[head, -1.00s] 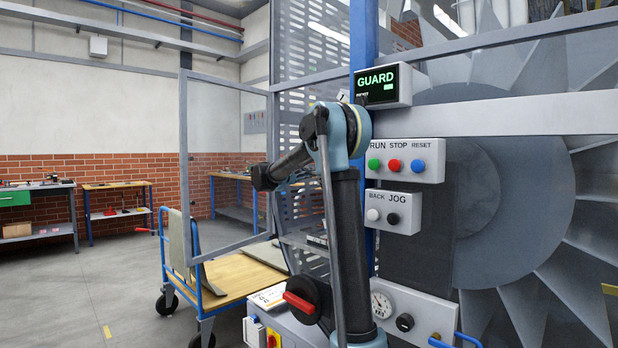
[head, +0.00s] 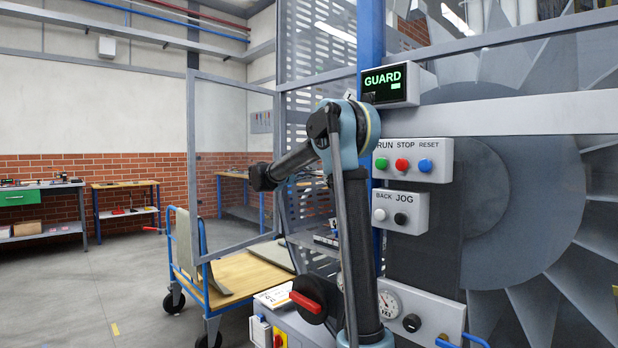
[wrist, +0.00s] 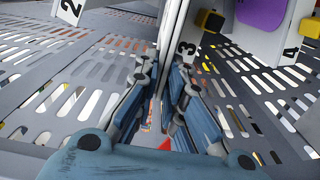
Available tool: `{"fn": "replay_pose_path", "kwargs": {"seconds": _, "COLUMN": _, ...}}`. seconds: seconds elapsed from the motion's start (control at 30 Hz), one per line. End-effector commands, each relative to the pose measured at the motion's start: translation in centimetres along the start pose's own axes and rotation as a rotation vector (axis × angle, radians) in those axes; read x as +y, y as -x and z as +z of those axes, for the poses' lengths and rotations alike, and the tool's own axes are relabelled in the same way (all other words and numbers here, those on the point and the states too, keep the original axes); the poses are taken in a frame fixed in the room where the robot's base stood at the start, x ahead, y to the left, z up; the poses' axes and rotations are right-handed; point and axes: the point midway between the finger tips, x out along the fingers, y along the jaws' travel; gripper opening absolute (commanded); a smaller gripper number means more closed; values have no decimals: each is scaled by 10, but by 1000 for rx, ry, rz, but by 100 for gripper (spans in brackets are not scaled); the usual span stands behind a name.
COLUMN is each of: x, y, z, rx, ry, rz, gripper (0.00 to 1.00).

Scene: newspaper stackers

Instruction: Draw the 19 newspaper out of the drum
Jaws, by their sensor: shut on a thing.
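In the wrist view my gripper (wrist: 162,82) is shut on a thin pale upright sheet (wrist: 166,35) that runs up between its fingers, beside a plate marked 3 (wrist: 186,47). I cannot tell whether this sheet is the 19 newspaper; no number 19 is readable. In the head view the large grey finned drum (head: 525,190) fills the right side behind a frame. My arm stands in front of the machine, and my gripper cannot be made out there.
Plates marked 2 (wrist: 70,8) and 4 (wrist: 291,52) stand on slotted grey metal (wrist: 60,85) either side of my gripper. A button panel (head: 412,160) and a screen reading GUARD (head: 390,83) are close right of my arm. A blue-framed cart (head: 245,275) stands left.

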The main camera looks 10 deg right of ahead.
Motion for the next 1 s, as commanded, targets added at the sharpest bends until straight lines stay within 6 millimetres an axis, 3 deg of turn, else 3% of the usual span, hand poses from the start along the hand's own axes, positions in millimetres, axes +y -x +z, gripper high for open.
{"fn": "replay_pose_path", "kwargs": {"seconds": 1.0, "x": 0, "y": 41, "z": 0, "rx": 1, "ry": 0, "rz": 0, "gripper": 0}}
